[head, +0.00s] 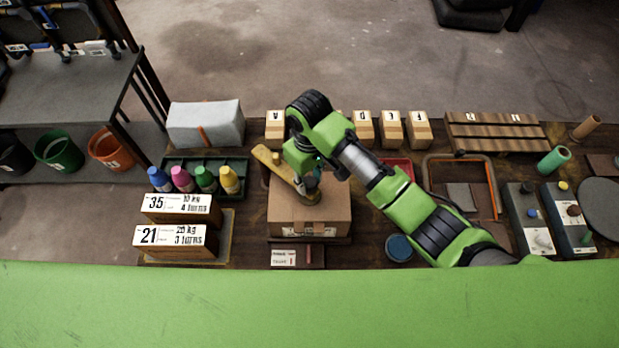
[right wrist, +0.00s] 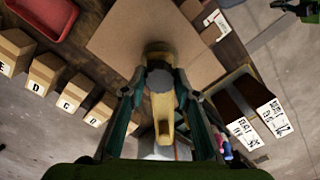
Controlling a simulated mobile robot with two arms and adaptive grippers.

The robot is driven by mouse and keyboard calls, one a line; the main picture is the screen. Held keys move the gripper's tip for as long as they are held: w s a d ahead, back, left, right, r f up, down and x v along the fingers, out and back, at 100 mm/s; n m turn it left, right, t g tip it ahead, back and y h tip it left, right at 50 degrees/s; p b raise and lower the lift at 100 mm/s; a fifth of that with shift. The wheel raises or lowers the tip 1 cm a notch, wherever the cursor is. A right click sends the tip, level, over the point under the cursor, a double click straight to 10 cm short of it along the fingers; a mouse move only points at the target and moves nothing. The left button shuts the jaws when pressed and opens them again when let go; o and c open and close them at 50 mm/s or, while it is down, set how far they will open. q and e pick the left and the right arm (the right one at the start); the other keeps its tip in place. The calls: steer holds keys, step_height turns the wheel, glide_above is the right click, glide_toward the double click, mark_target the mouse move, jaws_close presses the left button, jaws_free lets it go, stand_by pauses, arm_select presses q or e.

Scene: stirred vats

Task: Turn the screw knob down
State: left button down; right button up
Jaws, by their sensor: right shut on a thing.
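A yellow clamp arm (head: 270,158) reaches over a brown carton (head: 326,217) at the middle of the bench. In the right wrist view the yellow arm (right wrist: 164,118) runs between my fingers, over the carton (right wrist: 120,38). A dark grey screw knob (right wrist: 160,80) sits on the yellow arm there. My right gripper (head: 312,182) comes down over the arm from above, and in the right wrist view it (right wrist: 160,90) is shut on the knob, one finger on each side. In the head view the knob is mostly hidden by the gripper. My left gripper is not in view.
Two number blocks, reading 35 (head: 180,208) and 21 (head: 176,240), stand on a tray left of the carton. Several coloured bottles (head: 205,180) stand behind them. Small lettered boxes (head: 390,130) line the back. A blue round lid (head: 399,248) lies to the right.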

mark_target(309, 182)
steer(key=shift+m, duration=0.4)
steer(key=o, duration=1.1)
steer(key=shift+r, duration=0.15)
step_height(309, 182, up, 12)
stand_by(0.5)
